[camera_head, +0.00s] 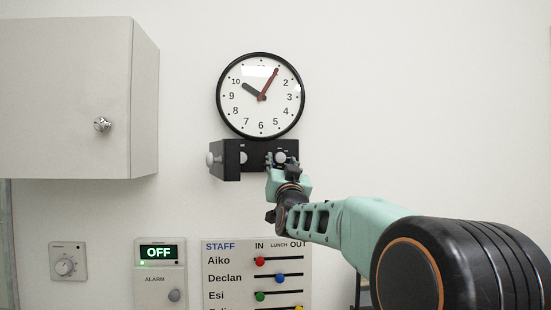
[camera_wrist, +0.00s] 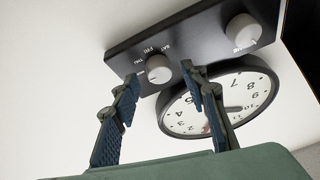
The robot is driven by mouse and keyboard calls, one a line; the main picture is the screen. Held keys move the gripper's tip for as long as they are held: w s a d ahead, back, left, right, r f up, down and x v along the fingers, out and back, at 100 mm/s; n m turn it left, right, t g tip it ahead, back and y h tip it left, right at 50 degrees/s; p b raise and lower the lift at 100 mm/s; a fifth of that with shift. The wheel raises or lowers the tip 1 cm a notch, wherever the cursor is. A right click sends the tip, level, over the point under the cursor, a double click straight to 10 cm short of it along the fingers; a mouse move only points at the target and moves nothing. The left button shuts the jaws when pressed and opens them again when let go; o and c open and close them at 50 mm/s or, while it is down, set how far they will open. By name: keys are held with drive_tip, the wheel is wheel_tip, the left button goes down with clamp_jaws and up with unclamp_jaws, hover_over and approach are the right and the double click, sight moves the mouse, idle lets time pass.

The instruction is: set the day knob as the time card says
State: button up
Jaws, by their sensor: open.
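The day knob (camera_wrist: 159,70) is a grey round knob on a black box, with THU, FRI and SAT printed beside it in the wrist view. Its pointer is too small to read. In the head view the same knob (camera_head: 281,157) is on the right of the box front, partly behind my gripper (camera_head: 281,163). In the wrist view my gripper (camera_wrist: 160,74) is open, with one finger on each side of the knob; I cannot tell whether they touch it. I see no sheet clearly marked as a time card.
The black box (camera_head: 262,171) carries another front knob (camera_head: 243,158) and a side knob (camera_head: 211,160). Above it, the clock (camera_head: 262,115) has its black hand near 10, red hand near 1. Below are a staff board (camera_head: 231,273), an alarm panel (camera_head: 155,268) reading OFF and a dial (camera_head: 65,266).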

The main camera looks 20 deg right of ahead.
drive_tip(key=shift+w+d+r, duration=0.1)
drive_tip(key=shift+w+r, duration=0.05)
drive_tip(key=shift+w, duration=0.25)
clamp_jaws()
